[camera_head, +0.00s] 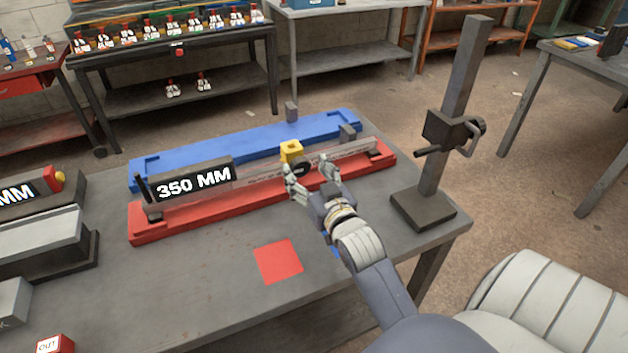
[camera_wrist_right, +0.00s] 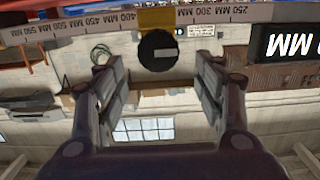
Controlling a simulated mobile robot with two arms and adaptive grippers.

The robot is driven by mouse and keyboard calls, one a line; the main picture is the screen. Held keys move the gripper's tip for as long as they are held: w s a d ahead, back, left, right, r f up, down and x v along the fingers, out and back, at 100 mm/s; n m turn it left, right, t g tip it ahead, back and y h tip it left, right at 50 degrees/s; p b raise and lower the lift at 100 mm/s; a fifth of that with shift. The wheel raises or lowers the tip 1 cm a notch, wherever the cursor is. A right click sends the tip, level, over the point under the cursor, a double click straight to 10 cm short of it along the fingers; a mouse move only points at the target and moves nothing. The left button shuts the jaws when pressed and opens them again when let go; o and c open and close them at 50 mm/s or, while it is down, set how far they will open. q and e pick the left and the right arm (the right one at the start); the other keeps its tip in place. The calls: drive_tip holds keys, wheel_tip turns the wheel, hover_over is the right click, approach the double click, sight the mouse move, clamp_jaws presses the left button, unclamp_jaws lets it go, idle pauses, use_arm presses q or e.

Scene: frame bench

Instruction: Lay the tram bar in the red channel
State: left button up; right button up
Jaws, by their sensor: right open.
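The tram bar (camera_head: 350,153), a long grey bar with a printed scale, lies lengthwise along the red channel (camera_head: 180,222). A black 350 MM display is at its left part, and a yellow slider (camera_head: 291,151) with a black round knob (camera_wrist_right: 158,53) is near its middle. Its ends appear to rest within the channel; whether it is fully seated cannot be told. My right gripper (camera_head: 313,174) is open just in front of the knob, fingers apart. In the right wrist view the knob shows beyond and between the open fingers (camera_wrist_right: 157,72), apart from them. My left gripper is not in view.
A blue channel (camera_head: 190,155) lies behind the red one, with small grey blocks by it. A dark post stand (camera_head: 424,208) rises at the right table corner. A red square (camera_head: 278,261) marks the clear front of the table. Another display unit (camera_head: 40,225) sits left.

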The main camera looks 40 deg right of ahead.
drive_tip(key=shift+v, duration=1.85)
